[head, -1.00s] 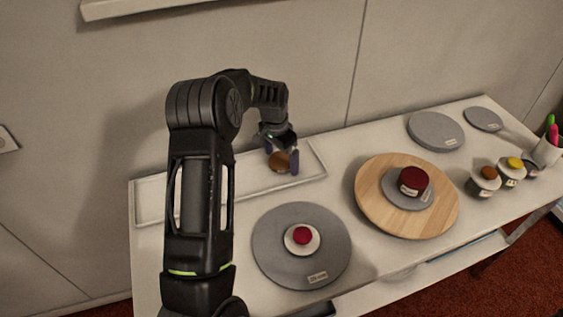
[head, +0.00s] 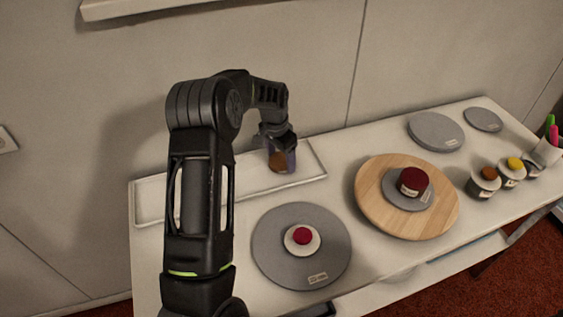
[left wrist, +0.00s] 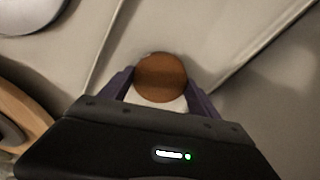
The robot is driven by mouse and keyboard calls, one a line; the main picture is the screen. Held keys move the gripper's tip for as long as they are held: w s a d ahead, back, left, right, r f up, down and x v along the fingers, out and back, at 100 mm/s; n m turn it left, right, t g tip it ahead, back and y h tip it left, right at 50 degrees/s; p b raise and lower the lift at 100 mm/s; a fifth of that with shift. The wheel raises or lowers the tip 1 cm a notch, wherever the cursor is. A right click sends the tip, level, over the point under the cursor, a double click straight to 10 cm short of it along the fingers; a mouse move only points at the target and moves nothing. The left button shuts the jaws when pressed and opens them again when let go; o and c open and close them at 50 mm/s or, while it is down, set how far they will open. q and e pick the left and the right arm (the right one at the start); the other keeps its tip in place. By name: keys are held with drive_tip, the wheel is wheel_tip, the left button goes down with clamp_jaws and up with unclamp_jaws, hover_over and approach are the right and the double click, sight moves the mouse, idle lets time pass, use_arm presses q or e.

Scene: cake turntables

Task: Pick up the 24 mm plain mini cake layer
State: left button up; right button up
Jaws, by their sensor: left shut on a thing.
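A small round brown cake layer (head: 278,161) is between the fingers of my left gripper (head: 281,163), over the right part of the white tray in the head view. In the left wrist view, the brown top of the cake layer (left wrist: 161,77) shows between the two purple fingers (left wrist: 160,88), with a pale piece visible just below it. My left gripper is shut on it. I cannot tell whether it touches the tray floor. Its size label is not readable. My right gripper is not in view.
The white tray (head: 318,163) lies at the table's back left. In front is a grey turntable (head: 275,250) with a small red-topped piece. Right of it is a wooden turntable (head: 440,213) with a dark red cake (head: 413,181). Grey discs, small pots and a pen cup stand farther right.

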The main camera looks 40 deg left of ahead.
sight(281, 160)
use_arm(q)
drive_tip(key=shift+r, duration=0.1)
wheel_tip(281, 160, up, 10)
drive_tip(key=p, duration=0.5)
drive_tip(key=shift+p, duration=0.3)
